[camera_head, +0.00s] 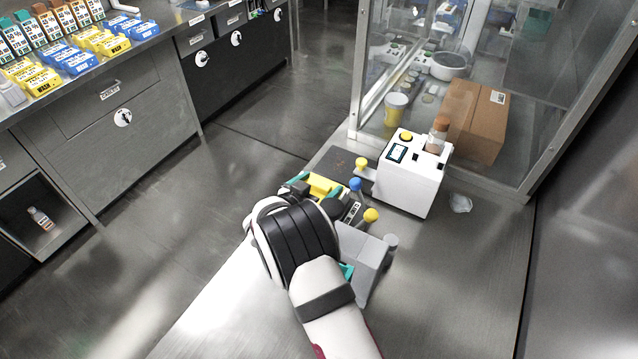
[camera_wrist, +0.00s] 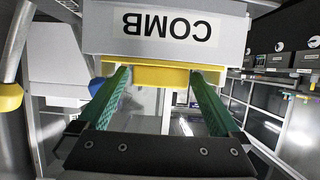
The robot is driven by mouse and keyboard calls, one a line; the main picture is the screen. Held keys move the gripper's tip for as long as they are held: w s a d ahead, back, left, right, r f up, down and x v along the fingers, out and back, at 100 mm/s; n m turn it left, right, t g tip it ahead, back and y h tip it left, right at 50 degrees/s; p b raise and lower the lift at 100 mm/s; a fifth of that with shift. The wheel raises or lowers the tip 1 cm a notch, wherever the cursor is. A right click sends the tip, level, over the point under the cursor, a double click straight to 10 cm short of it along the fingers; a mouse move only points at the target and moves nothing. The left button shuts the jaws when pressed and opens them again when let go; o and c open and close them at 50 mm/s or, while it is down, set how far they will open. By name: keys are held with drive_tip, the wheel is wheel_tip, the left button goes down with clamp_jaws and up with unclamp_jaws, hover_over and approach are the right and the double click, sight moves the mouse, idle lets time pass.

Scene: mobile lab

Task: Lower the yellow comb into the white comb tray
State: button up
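The yellow comb (camera_wrist: 160,76) is between the two green fingertips of my gripper (camera_wrist: 160,84) in the wrist view, and the fingers appear closed on its sides. In the head view, the yellow comb (camera_head: 322,184) shows just beyond my dark wrist, at my gripper (camera_head: 318,188). A white block labelled COMB (camera_wrist: 165,25), which looks like the comb tray, fills the top of the wrist view directly behind the comb. I cannot tell whether they touch. My arm hides this area in the head view.
A white device (camera_head: 408,180) with a yellow knob and a small screen stands right of my gripper. A glass enclosure (camera_head: 450,60) rises behind the bench. The bench's front left is clear.

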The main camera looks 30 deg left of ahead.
drive_tip(key=v, duration=1.5)
drive_tip(key=shift+s, duration=0.4)
drive_tip(key=shift+r, duration=0.1)
wheel_tip(320, 180, up, 7)
drive_tip(key=w+g+y, duration=0.1)
drive_tip(key=g+y, duration=0.2)
drive_tip(key=y, duration=0.1)
drive_tip(key=s+d+r+n+g+y, duration=0.4)
drive_tip(key=s+d+r+g, duration=0.1)
drive_tip(key=s+r, duration=0.1)
drive_tip(key=s+d+f+m+g+h, duration=0.1)
drive_tip(key=s+d+m+g+h, duration=0.1)
drive_tip(key=d, duration=0.8)
drive_tip(key=s+d+f+m+g+h, duration=0.1)
drive_tip(key=s+d+m, duration=0.3)
drive_tip(key=d, duration=0.6)
drive_tip(key=s+d+f+m+g+h, duration=0.2)
drive_tip(key=s+d+m+h, duration=0.1)
drive_tip(key=s+d, duration=0.4)
drive_tip(key=d, duration=0.3)
drive_tip(key=shift+m+g, duration=0.3)
